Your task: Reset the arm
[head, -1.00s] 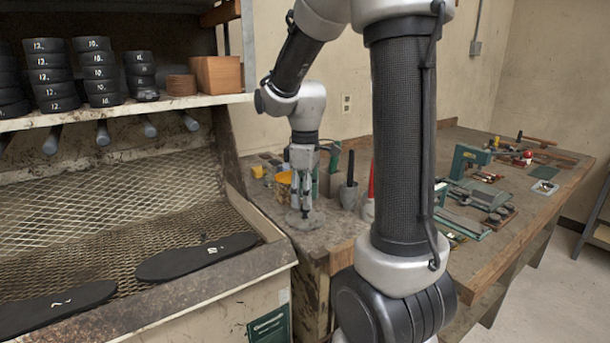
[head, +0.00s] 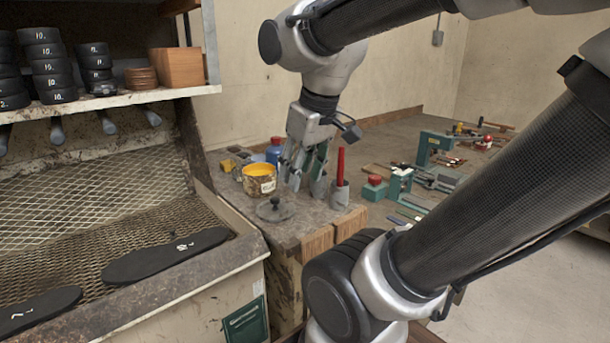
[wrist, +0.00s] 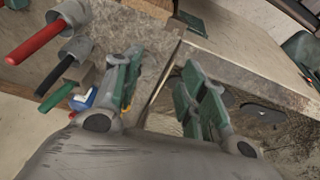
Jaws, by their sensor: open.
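My gripper (head: 303,178) hangs above the workbench's near left corner in the head view, fingers pointing down. In the wrist view my gripper (wrist: 155,95) shows its two green-and-grey fingers spread apart with nothing between them. A yellow pot (head: 259,180) stands just left of the fingers in the head view. A round grey lid with a black knob (head: 275,209) lies on the bench below and to the left of the fingers. A grey cup with a red-handled tool (head: 340,190) stands just right of them.
The workbench (head: 235,192) carries a blue bottle (head: 274,150), a red-topped jar (head: 375,187) and green clamps (head: 400,187). At left, a mesh-backed trough (head: 80,200) holds two black soles (head: 165,256). A shelf above it holds black rolls (head: 52,72) and a wooden box (head: 178,67).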

